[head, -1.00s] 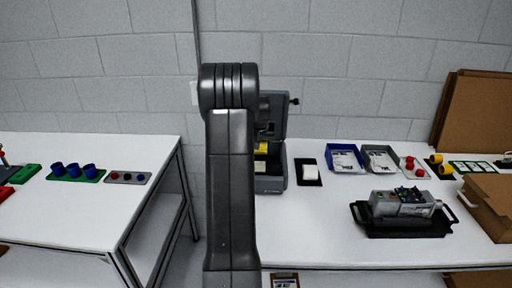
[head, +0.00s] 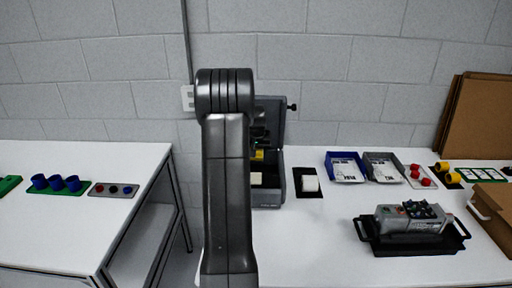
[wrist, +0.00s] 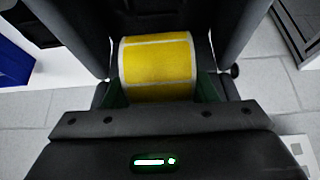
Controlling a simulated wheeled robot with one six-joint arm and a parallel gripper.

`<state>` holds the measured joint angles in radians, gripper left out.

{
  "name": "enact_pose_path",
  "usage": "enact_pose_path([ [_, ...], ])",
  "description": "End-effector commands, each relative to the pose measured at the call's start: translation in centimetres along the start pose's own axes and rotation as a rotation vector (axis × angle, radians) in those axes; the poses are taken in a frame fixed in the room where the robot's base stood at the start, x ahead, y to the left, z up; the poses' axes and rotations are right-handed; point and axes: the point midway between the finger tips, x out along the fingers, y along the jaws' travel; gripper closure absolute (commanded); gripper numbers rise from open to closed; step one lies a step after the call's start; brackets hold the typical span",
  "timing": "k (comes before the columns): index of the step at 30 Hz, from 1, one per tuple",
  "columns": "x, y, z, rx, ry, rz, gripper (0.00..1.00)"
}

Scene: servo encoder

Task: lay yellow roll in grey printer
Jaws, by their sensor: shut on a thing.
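The yellow roll (wrist: 160,66) shows in the middle of the wrist view, with pale bands between its labels. My gripper (wrist: 160,88) is shut on the roll, with dark and green parts at both its ends. The grey printer (head: 270,198) stands open on the right table in the head view, its lid raised towards the wall. A yellow patch of the roll (head: 258,155) shows at the printer's opening, partly behind my arm. My arm hides the printer's left side. I cannot tell whether the roll touches the printer's inside.
A white roll on a black mat (head: 308,185) lies just right of the printer. A blue tray (head: 345,180) and a grey tray (head: 383,182) stand further right. A grey device on a black tray (head: 412,244) is nearer the front. The table's front middle is clear.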

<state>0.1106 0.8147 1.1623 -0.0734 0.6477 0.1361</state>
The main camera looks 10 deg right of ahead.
Motion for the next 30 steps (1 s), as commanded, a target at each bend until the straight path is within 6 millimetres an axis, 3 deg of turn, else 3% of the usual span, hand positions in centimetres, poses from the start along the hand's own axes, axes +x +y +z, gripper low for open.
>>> enact_pose_path([
  [18,5.7,0.0,3.3,0.0,0.0,0.0,0.72],
  [30,6.9,0.0,3.9,0.0,0.001,0.0,0.72],
])
